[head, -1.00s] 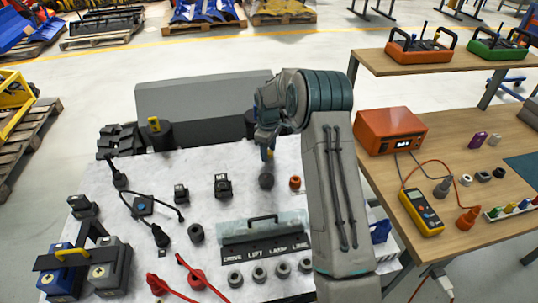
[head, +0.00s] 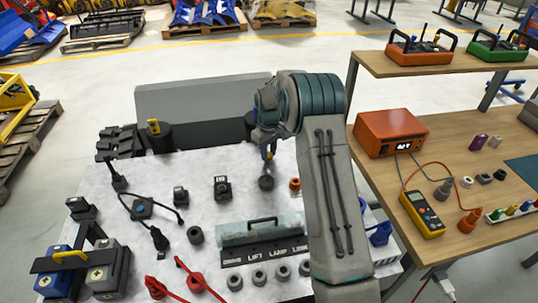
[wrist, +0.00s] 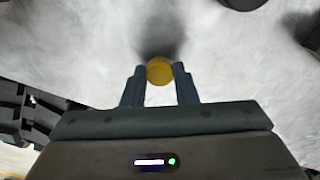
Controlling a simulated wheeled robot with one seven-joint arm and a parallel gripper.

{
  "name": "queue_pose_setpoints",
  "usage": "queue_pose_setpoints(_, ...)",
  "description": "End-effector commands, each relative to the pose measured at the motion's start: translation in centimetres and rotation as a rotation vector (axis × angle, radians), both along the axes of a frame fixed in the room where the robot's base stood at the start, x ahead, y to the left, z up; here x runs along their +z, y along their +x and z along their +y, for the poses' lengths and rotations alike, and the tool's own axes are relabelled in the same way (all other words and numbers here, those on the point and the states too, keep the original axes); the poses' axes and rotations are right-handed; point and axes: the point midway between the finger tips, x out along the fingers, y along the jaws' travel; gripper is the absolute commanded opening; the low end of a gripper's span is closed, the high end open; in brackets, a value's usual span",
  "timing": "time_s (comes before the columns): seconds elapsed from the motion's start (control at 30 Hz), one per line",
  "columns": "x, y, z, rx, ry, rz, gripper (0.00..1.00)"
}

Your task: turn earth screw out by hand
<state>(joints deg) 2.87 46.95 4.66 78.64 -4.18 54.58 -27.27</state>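My gripper (head: 268,157) is over the rear right of the white bench top in the head view. In the wrist view my gripper (wrist: 160,85) has a finger on each side of a round yellow piece (wrist: 159,70), which looks like the head of the earth screw. The fingers appear to touch it on both sides. In the head view only a small bit of yellow shows at the fingertips. A dark round piece (head: 266,182) sits on the bench top just below the fingertips, with a gap between. The screw's shank is hidden.
Black connectors, a labelled strip (head: 266,255) and red leads (head: 197,280) lie on the white bench top (head: 100,205). A wooden table (head: 465,240) with a yellow meter (head: 421,213) stands at the right.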

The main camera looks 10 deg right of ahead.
Motion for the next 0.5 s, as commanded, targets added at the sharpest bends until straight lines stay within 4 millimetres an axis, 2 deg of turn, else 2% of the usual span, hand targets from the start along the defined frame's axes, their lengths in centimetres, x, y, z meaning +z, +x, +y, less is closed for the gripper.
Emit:
queue_pose_setpoints(0.17,0.01,-0.01,-0.11,0.115,0.000,0.000,0.10)
queue_pose_setpoints(0.5,0.10,0.00,-0.07,0.569,0.001,0.000,0.10)
